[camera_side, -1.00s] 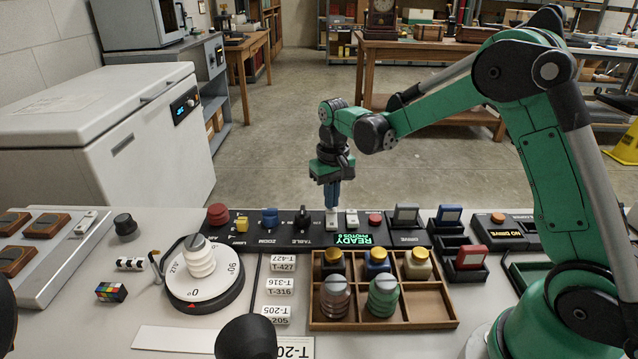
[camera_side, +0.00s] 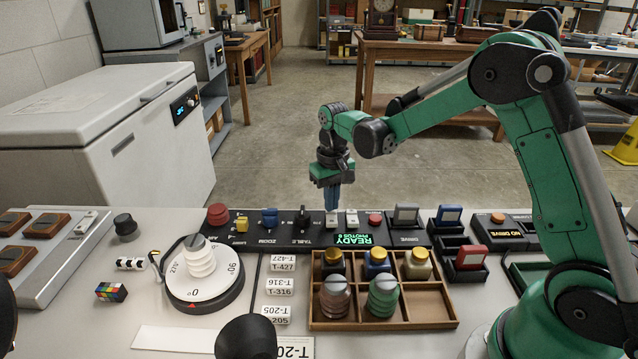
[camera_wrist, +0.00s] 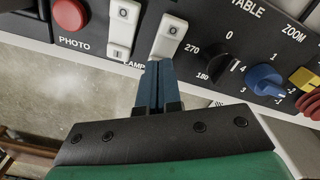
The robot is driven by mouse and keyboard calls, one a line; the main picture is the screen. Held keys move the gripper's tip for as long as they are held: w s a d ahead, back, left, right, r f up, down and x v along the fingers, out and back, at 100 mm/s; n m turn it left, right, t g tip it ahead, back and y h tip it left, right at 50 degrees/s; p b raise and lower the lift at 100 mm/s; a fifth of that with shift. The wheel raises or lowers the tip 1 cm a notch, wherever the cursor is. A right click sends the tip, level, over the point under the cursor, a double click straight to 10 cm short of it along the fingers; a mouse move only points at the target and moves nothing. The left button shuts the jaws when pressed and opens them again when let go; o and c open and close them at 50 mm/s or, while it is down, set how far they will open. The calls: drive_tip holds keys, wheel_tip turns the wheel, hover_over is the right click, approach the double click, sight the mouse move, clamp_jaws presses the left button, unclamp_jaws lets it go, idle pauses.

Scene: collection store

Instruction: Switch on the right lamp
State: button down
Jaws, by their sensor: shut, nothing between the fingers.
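Two white rocker switches stand side by side on the black control panel, by a "LAMP" label partly hidden in the wrist view. One rocker (camera_wrist: 168,36), beside the TABLE knob, shows its O end; the fingertips hide its other end. The other rocker (camera_wrist: 123,28), nearer the PHOTO button, shows O and I. In the side view they are the left rocker (camera_side: 331,220) and right rocker (camera_side: 351,218). My gripper (camera_wrist: 157,66) is shut and empty, its blue fingertips over the near end of the rocker beside the TABLE knob. I cannot tell whether they touch, nor which way that rocker is tipped.
The red PHOTO button (camera_wrist: 69,14), the black TABLE knob (camera_wrist: 224,68) and the blue ZOOM knob (camera_wrist: 264,80) flank the rockers. A wooden compartment tray (camera_side: 434,309) with several jars and a turntable (camera_side: 205,289) stand on the camera's side of the panel.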

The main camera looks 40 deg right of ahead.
sight(331, 214)
drive_tip(key=shift+r, duration=3.25)
drive_tip(key=s+a+r+n+t, duration=0.3)
drive_tip(key=s+a+t, duration=0.3)
drive_tip(key=s, duration=0.6)
drive_tip(key=shift+s+a+r+t, duration=0.15)
drive_tip(key=shift+a+t, duration=0.2)
drive_tip(key=shift+t, duration=0.25)
